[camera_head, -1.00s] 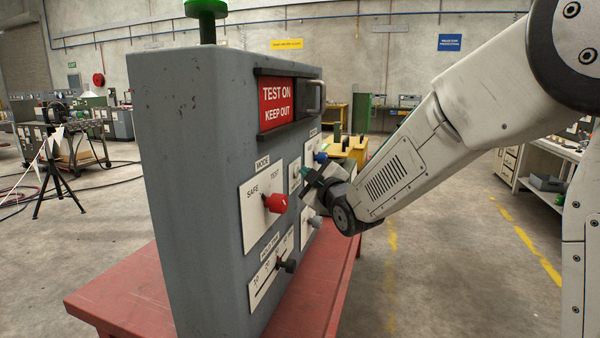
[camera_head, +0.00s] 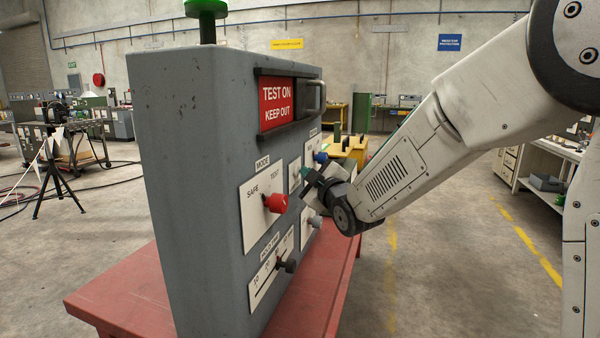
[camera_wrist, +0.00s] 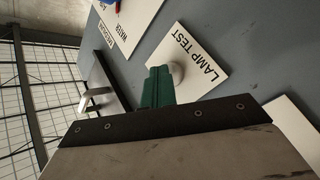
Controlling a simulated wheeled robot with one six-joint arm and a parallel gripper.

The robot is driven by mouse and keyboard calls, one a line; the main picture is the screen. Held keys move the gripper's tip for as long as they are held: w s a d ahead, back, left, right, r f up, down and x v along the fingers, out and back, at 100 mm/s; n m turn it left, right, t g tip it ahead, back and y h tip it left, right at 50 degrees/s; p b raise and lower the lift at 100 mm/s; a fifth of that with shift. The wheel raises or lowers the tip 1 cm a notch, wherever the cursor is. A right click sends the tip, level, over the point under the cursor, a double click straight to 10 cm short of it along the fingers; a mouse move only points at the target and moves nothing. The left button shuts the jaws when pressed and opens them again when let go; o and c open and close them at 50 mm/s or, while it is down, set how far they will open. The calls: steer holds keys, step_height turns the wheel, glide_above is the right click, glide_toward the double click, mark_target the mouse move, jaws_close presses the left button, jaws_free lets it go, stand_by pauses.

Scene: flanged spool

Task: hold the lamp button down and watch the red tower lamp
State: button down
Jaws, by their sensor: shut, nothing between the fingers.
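The lamp button (camera_wrist: 177,73) is a pale round cap on a white plate marked LAMP TEST (camera_wrist: 211,66) in the wrist view. My gripper (camera_wrist: 158,72) is shut and empty, its green fingertips right beside the cap and partly covering it. I cannot tell whether they touch it or whether the cap is pressed in. In the head view my gripper (camera_head: 308,184) is close to the front of the grey panel (camera_head: 190,190). A green cap on a dark stem (camera_head: 206,10) stands on top of the panel, cut by the picture edge. No red tower lamp shows.
The panel carries a lit red TEST ON KEEP OUT sign (camera_head: 277,103), a red mode knob (camera_head: 276,203), a black knob (camera_head: 288,266) and a blue knob (camera_head: 320,157). A metal handle (camera_wrist: 96,99) shows near my fingers. The panel stands on a red table (camera_head: 120,290).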

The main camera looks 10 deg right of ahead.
steer(key=shift+s+d, duration=0.4)
steer(key=shift+d, duration=0.35)
steer(key=d, duration=0.1)
steer(key=s+d, duration=0.1)
steer(key=d, duration=0.1)
steer(key=s+d, duration=0.1)
steer(key=shift+s+d, duration=0.1)
steer(key=shift+d, duration=0.15)
